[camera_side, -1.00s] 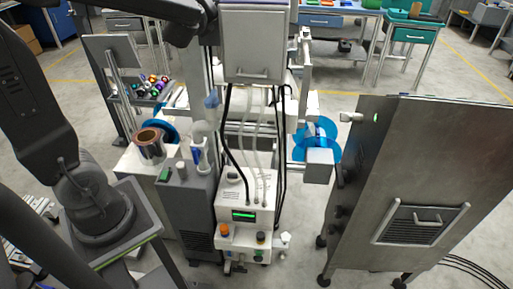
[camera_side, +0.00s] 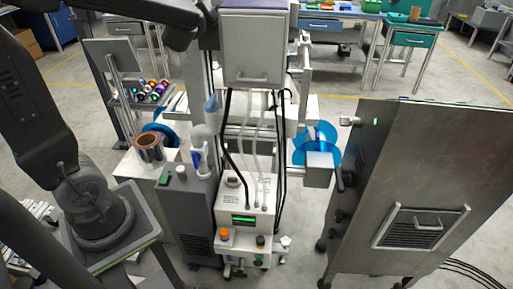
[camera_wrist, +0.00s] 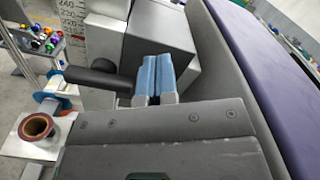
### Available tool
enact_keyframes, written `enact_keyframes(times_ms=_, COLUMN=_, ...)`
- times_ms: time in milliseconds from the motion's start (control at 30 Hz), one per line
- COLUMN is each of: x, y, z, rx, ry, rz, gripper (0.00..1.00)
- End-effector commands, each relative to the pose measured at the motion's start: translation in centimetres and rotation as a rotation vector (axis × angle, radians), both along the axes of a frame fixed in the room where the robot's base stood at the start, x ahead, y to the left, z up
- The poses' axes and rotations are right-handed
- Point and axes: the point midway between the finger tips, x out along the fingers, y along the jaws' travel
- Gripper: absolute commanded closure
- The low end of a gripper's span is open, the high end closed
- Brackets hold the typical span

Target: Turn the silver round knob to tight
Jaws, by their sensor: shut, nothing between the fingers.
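My gripper (camera_wrist: 157,78) shows in the wrist view as two blue-tipped fingers pressed together, with nothing between them. The fingers are beside a grey box and a black cylindrical handle. In the side view I cannot make out the fingers near the hanging cabinet. I see no knob at the fingertips that I can call the silver round knob for certain. In the side view a small pale round knob (camera_side: 181,170) stands on top of the dark grey cabinet (camera_side: 190,215), beside a green switch; I cannot tell whether it is the silver one.
A grey cabinet (camera_side: 253,48) with a purple top stands close to my gripper; its purple edge (camera_wrist: 265,70) fills the wrist view's right. A copper reel (camera_side: 150,148) and blue reel (camera_side: 318,145) flank the machine. A tall metal cabinet (camera_side: 420,180) stands right. Black cables hang in front.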

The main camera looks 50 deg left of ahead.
Motion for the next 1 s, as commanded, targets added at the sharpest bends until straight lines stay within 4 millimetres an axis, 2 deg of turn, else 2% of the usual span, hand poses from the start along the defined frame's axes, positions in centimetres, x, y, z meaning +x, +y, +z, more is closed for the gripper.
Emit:
enact_keyframes(times_ms=33, x=0.2, y=0.8, z=0.6, rx=0.017, ry=-0.007, rz=0.015, gripper=1.00)
enact_keyframes(times_ms=133, x=-0.2, y=0.5, z=0.7, rx=0.018, ry=-0.008, rz=0.016, gripper=1.00)
enact_keyframes(times_ms=600, x=-3.8, y=-3.3, z=0.6, rx=0.014, ry=-0.010, rz=0.014, gripper=1.00)
enact_keyframes(times_ms=1000, x=-4.3, y=-3.6, z=0.5, rx=0.008, ry=-0.009, rz=0.016, gripper=1.00)
